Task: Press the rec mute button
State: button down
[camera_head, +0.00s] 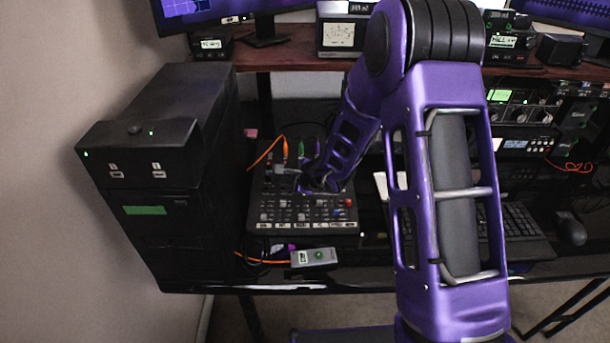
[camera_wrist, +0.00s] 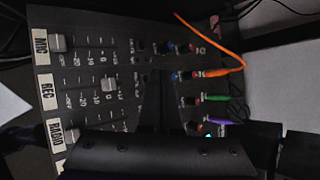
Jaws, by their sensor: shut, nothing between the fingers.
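The black mixer (camera_head: 290,227) lies on the desk beside the black tower. In the wrist view its sliders run beside white labels reading MIC, REC (camera_wrist: 48,92) and RADIO. The REC slider knob (camera_wrist: 108,85) is pale. Small dark buttons sit to the right of the sliders, but I cannot tell which is rec mute. My gripper (camera_wrist: 162,75) is shut and empty, its dark fingers over the panel near the REC row. In the head view it is over the mixer's upper part, mostly hidden by my arm. I cannot tell whether the fingertips touch the panel.
The black tower (camera_head: 155,180) stands close on the mixer's left. Orange, green and purple plugs (camera_wrist: 215,97) stick up from the mixer's right side in the wrist view. A small grey box (camera_head: 313,257) lies in front. A keyboard (camera_head: 515,222) and mouse (camera_head: 570,229) are right.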

aim_at(287, 196)
jog(key=shift+f+b, duration=0.2)
jog(key=shift+b, duration=0.15)
jog(key=shift+f+b, duration=0.3)
jog(key=shift+b, duration=0.25)
jog(key=shift+w+f+b, duration=0.1)
jog(key=shift+f+b, duration=0.2)
jog(key=shift+b, duration=0.3)
dwell(0.7)
jog(key=shift+r, duration=0.8)
jog(key=shift+r+p, duration=0.1)
jog(key=shift+p, duration=0.2)
jog(key=r+p, duration=0.1)
jog(key=r, duration=0.1)
jog(key=r+p, duration=0.1)
jog(key=r, duration=0.1)
jog(key=r+p, duration=0.1)
jog(key=shift+s+r, duration=0.4)
